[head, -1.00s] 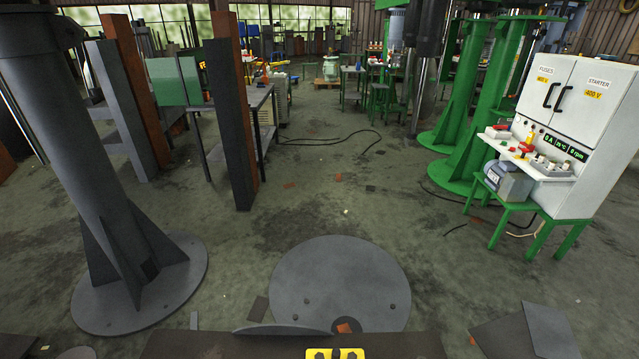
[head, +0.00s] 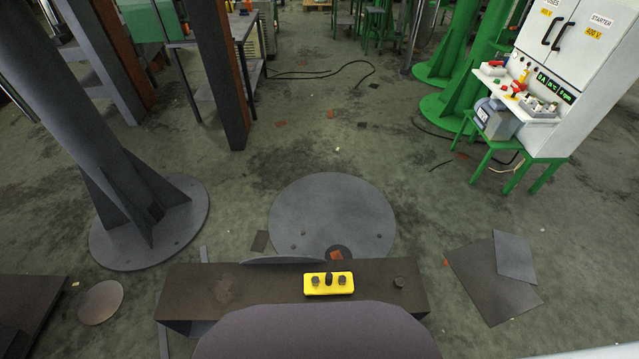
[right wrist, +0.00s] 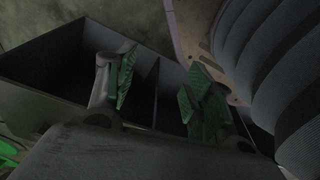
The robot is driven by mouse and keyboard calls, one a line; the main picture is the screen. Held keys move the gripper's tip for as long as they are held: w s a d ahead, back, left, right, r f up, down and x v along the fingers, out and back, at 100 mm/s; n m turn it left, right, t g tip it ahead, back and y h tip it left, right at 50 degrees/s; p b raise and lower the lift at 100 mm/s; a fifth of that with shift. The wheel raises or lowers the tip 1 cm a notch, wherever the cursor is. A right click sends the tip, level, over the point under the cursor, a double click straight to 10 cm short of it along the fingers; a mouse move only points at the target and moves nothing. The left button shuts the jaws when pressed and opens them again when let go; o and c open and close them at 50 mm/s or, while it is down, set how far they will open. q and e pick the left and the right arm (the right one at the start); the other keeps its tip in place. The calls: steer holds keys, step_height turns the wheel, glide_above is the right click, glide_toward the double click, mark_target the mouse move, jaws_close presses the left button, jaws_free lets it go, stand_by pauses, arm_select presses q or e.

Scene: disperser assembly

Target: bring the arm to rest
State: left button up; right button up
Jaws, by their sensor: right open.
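My right gripper (right wrist: 160,95) shows in the right wrist view, with its two green-padded fingers apart and nothing between them. It is above or in front of a dark open box with a divider (right wrist: 60,85); I cannot tell the exact distance. A ribbed grey cylindrical shape (right wrist: 270,80) is close on the right of that view. Neither gripper shows in the head view. The head view has a dark bench (head: 240,285) at the bottom with a yellow block (head: 329,284) on it, bearing dark knobs.
A round grey plate (head: 330,210) lies on the floor beyond the bench. A grey column with a round base (head: 190,225) stands at the left. A white control cabinet (head: 570,80) and green columns (head: 480,65) stand at the right. Flat sheets (head: 490,285) lie on the floor at right.

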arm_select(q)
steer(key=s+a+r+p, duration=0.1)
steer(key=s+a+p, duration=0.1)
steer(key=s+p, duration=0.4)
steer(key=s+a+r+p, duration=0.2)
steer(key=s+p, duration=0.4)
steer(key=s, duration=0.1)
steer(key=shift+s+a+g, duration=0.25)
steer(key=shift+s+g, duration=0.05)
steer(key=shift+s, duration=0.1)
arm_select(e)
steer(key=s+d+r, duration=0.1)
steer(key=s+d, duration=0.1)
steer(key=s, duration=0.5)
steer(key=s+d+r, duration=0.2)
steer(key=s, duration=0.5)
steer(key=shift+d+g, duration=0.25)
steer(key=shift+g, duration=0.05)
arm_select(q)
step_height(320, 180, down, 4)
steer(key=b, duration=0.4)
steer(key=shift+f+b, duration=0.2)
steer(key=shift+b, duration=0.15)
arm_select(e)
step_height(320, 180, down, 4)
steer(key=shift+f, duration=0.2)
